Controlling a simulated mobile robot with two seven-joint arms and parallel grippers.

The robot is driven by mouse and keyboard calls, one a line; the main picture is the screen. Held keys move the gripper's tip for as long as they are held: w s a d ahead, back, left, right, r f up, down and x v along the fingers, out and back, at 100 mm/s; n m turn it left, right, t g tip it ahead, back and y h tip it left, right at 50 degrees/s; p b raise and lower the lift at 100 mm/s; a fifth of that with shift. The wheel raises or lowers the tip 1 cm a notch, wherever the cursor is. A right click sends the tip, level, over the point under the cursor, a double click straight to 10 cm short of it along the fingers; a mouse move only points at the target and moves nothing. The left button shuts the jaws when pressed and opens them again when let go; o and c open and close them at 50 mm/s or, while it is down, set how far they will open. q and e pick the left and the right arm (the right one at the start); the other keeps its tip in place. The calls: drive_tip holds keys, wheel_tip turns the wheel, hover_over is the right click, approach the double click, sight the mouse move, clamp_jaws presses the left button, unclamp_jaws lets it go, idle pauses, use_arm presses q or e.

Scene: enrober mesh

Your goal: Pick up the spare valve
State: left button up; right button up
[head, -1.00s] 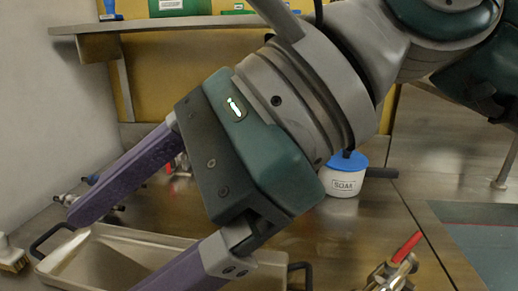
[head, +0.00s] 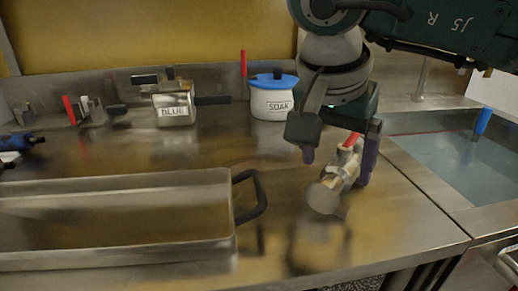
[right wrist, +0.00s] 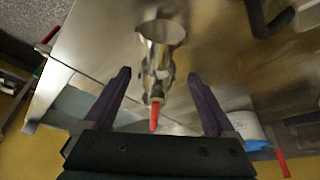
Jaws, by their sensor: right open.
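A metal valve (head: 335,188) with a red handle lies on the steel counter, right of the tray. I take it to be the spare valve. My right gripper (head: 337,168) is over it with its fingers apart, one on each side of the valve. In the right wrist view the valve (right wrist: 160,62) sits between the open fingers of the gripper (right wrist: 158,76), its red handle pointing toward the palm. Gaps show on both sides. I cannot tell how low the fingertips are. My left gripper is out of view.
A long steel tray (head: 130,246) with a black handle (head: 262,198) fills the front left. Red-handled fittings (head: 88,112) are back left. A sink (head: 450,160) is at right.

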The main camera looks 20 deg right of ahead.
sight(337, 168)
drive_tip(key=x, duration=0.3)
drive_tip(key=shift+s+d+f, duration=0.1)
drive_tip(key=shift+d+f, duration=0.05)
drive_tip(key=shift+c, duration=0.2)
clamp_jaws()
idle(0.4)
